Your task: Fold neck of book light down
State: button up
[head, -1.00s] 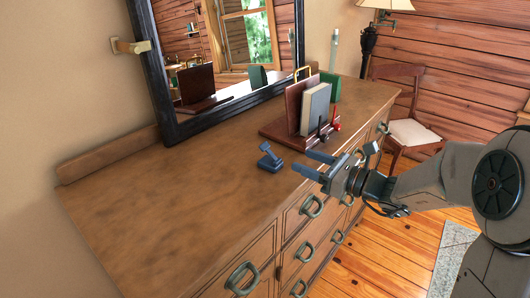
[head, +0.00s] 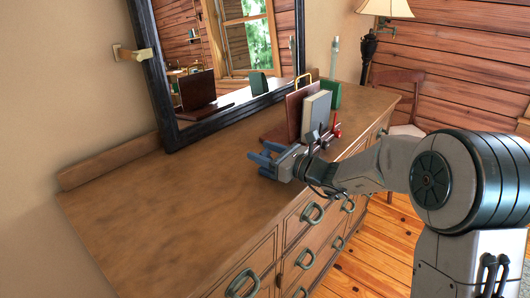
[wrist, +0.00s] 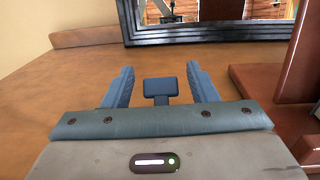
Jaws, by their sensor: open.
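The book light is small and blue. In the wrist view its flat rectangular head (wrist: 161,87) shows between my two fingers, on a short neck that runs down out of sight behind the edge of my gripper. A gap shows on each side of the head, so neither finger appears to touch it. My gripper (head: 262,157) is open, low over the dresser top near its front edge, with its fingers around the book light. In the head view the light is hard to tell apart from my blue fingers.
The wooden dresser top (head: 170,215) is clear to the left. A brown book stand (wrist: 258,88) with a grey book (head: 316,112) stands close on the right of my gripper. A dark-framed mirror (head: 160,95) rises at the back. A green object (head: 332,92) is beyond the books.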

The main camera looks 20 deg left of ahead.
jog(key=c, duration=1)
jog(key=shift+r+h+p, duration=0.1)
jog(key=shift+h+p, duration=0.2)
jog(key=shift+p, duration=0.4)
jog(key=shift+a+p, duration=0.15)
jog(key=shift+p, duration=0.35)
jog(key=h+p, duration=0.1)
jog(key=g+h+p, duration=0.1)
jog(key=p, duration=0.1)
jog(key=shift+w+a+f, duration=0.1)
jog(key=shift+a+f, duration=0.1)
jog(key=shift+f, duration=0.1)
jog(key=f+h+p, duration=0.1)
jog(key=h+p, duration=0.1)
jog(key=p, duration=0.3)
jog(key=shift+w+a+f+g, duration=0.1)
jog(key=shift+a+f+g, duration=0.1)
jog(key=shift+g, duration=0.2)
jog(key=shift+f+h+p, duration=0.3)
jog(key=shift+h+p, duration=0.2)
jog(key=shift+p, duration=0.35)
jog(key=shift+f, duration=0.15)
